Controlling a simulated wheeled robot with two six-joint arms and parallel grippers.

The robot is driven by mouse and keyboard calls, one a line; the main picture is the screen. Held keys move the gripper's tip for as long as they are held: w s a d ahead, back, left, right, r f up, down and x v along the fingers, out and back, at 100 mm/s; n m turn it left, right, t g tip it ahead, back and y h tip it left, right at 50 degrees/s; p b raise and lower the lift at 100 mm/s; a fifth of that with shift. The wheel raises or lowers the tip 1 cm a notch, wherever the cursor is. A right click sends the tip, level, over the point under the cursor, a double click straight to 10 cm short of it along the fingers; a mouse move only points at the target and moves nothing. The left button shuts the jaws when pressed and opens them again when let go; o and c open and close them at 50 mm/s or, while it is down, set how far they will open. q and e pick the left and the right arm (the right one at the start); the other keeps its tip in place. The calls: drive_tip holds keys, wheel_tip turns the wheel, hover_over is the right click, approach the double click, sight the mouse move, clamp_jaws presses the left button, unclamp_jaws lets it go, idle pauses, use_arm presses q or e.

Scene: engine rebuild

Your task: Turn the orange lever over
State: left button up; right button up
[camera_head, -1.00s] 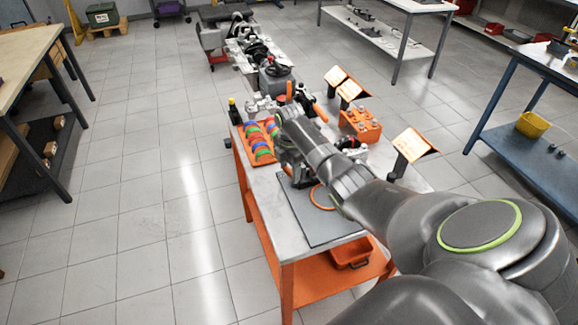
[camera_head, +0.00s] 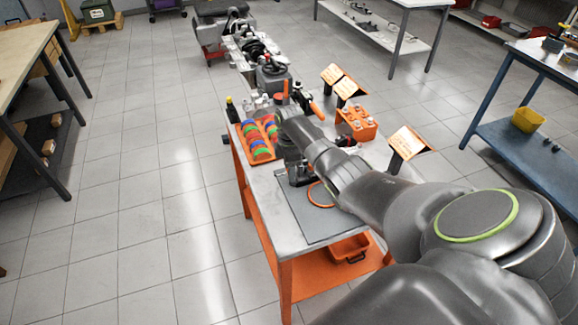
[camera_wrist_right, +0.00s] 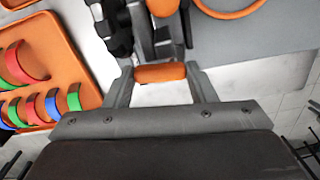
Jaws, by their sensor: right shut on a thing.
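The orange lever (camera_wrist_right: 160,73) shows in the right wrist view as a short orange grip lying crosswise between my fingers. My right gripper (camera_wrist_right: 160,80) is shut on it, with one finger at each end. A dark and grey mechanism continues above the lever in that view. In the head view my right arm reaches over the workbench and my right gripper (camera_head: 299,180) points down near the grey mat. The lever cannot be made out there behind my arm. My left gripper is not in view.
An orange tray (camera_head: 248,131) of coloured rings lies left of my gripper. An orange ring (camera_head: 322,206) lies on the grey mat (camera_head: 318,228). An orange block (camera_head: 357,125) and tilted orange panels stand on the workbench's right side. The mat's near part is clear.

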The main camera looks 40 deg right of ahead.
drive_tip(key=o, duration=1)
drive_tip(key=shift+r, duration=0.1)
wheel_tip(320, 180, up, 17)
drive_tip(key=shift+r+b, duration=0.15)
drive_tip(key=shift+b, duration=0.5)
